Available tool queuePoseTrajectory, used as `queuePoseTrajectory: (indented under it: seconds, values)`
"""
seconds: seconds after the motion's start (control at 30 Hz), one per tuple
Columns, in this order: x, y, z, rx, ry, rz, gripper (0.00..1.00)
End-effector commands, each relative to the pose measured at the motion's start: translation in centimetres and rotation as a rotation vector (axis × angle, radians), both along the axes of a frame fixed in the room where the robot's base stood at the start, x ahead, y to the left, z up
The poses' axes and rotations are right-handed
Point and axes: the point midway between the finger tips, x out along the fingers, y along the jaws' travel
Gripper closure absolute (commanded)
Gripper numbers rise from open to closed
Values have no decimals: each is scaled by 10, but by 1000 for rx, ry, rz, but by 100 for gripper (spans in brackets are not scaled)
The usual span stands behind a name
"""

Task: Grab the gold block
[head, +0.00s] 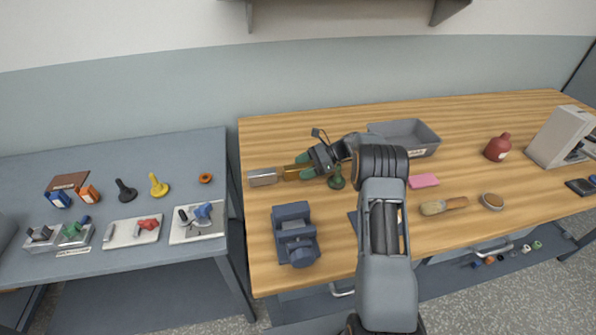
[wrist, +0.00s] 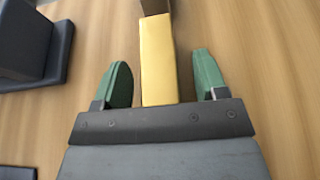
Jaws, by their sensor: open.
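The gold block (head: 291,172) lies on the wooden workbench, end to end with a silver block (head: 262,177) on its left. My gripper (head: 305,167) is open at the right end of the gold block. In the wrist view, the gold block (wrist: 158,55) runs up the picture between the two green fingers of my gripper (wrist: 161,78), with a gap on each side. Its near end is hidden behind the gripper's dark palm edge. The end of the silver block shows at the top edge of the wrist view.
A green pawn-shaped piece (head: 336,180) stands close under my gripper. A blue vise (head: 295,235) stands in front, and a grey bin (head: 428,134) behind right. A pink block (head: 423,181) and brush (head: 444,205) lie right of my arm. A grey table (head: 110,165) stands left, beyond a gap.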

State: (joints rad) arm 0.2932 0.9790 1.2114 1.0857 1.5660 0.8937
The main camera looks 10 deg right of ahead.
Motion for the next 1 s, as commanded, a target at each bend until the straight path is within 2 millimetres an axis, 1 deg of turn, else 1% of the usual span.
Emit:
queuePoseTrajectory:
  seconds: [0.1,0.3,0.33,1.0]
  values:
    - [0,4,-2,0,1,0,34]
    - [0,4,-2,0,0,0,34]
    - [0,4,-2,0,0,0,36]
    - [0,4,-2,0,0,0,100]
